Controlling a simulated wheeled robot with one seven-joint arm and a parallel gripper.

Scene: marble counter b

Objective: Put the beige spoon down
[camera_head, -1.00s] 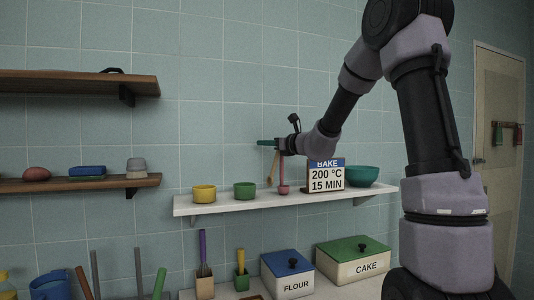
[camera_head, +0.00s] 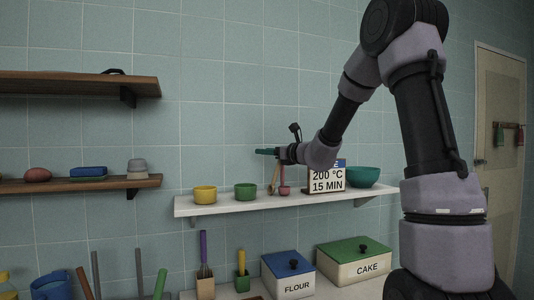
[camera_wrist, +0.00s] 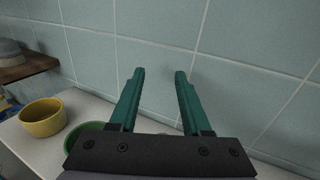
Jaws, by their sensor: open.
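The beige spoon (camera_head: 273,180) shows in the head view as a thin tan shape. It stands slightly tilted just below my gripper, by the white shelf. Its upper end is hidden at the gripper, and I cannot tell whether they touch or what supports it. My gripper (camera_head: 266,152) has teal fingers pointing left above the shelf. In the wrist view my gripper (camera_wrist: 158,75) is open, with only wall tiles visible between its fingers. The spoon is not visible in the wrist view.
The tiled wall is close behind.

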